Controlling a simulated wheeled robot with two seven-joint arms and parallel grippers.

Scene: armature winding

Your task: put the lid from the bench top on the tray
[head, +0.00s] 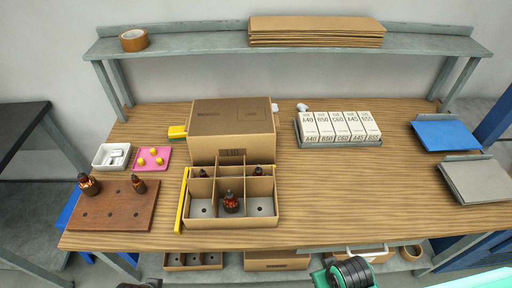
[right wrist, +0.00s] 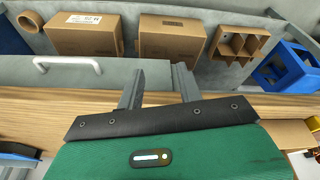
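The tray is open, and dark armatures with copper windings stand in some compartments; one (head: 231,203) is in the front middle. My right gripper (right wrist: 158,85) is open and empty, its two grey fingers apart, near the bench's front edge in the right wrist view. Its green and black arm parts show at the bottom of the head view. Only a dark sliver shows at bottom left there; my left gripper's fingers are not visible.
A yellow strip (head: 182,200) lies along the tray's left side. A wooden block (head: 113,205) with armatures is further left. White boxes (head: 338,128) stand at the back right. The bench right of the tray is clear. A white handle (right wrist: 68,62) and lower-shelf boxes (right wrist: 172,40) lie beyond my right fingers.

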